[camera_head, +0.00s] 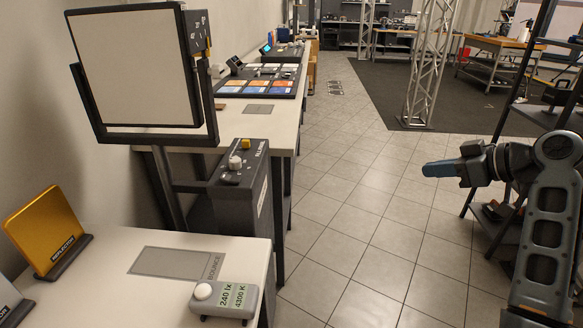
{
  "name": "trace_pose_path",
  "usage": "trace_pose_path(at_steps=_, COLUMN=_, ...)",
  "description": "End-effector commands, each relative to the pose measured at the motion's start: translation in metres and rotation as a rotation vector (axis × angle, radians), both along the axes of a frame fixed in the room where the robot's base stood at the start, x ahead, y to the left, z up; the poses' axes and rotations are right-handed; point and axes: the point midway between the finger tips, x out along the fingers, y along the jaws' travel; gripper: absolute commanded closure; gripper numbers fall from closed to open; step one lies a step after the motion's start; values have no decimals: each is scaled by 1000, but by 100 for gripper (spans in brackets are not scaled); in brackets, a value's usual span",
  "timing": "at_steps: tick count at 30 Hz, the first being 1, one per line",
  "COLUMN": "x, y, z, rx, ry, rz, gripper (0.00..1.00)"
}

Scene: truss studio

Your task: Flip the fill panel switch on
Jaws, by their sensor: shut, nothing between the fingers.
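A square white light panel (137,70) in a black yoke stands at the upper left. Its face looks pale and unlit. A dark control box (240,190) stands below it, with a white knob (235,162) and a small yellow part (246,144) on top. Small controls (197,32) also show on the panel's right side edge. I cannot tell which of these is the fill panel switch, nor its position. My gripper (425,170), with blue fingers, is shut and empty over the tiled floor at the right, well apart from the panel and box.
A near table (110,290) holds a yellow reflector board (46,232) and a light meter (224,298) reading 240 lx and 4300 K. A long bench with a colour-tile console (263,80) runs behind. Metal trusses (430,70) and a dark shelf stand right. The tiled floor between is clear.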

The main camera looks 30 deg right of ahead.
Motion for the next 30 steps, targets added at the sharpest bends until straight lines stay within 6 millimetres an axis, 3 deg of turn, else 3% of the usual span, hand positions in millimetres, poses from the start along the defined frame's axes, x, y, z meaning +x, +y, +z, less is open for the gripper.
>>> trace_pose_path(at_steps=1, x=30, y=13, z=3, rx=0, ry=17, rz=64, gripper=100)
trace_pose_path(at_steps=6, x=109, y=62, z=15, rx=-6, ry=102, rz=249, gripper=100)
trace_pose_path(at_steps=15, x=214, y=175, z=44, rx=-94, ry=292, rz=524, gripper=100)
trace_pose_path(at_steps=19, x=244, y=225, z=59, rx=-157, ry=382, rz=611, gripper=100)
trace_pose_path(at_steps=24, x=266, y=276, z=77, rx=-235, ry=474, rz=677, gripper=100)
trace_pose_path(at_steps=30, x=275, y=305, z=88, rx=-286, ry=531, rz=704, gripper=100)
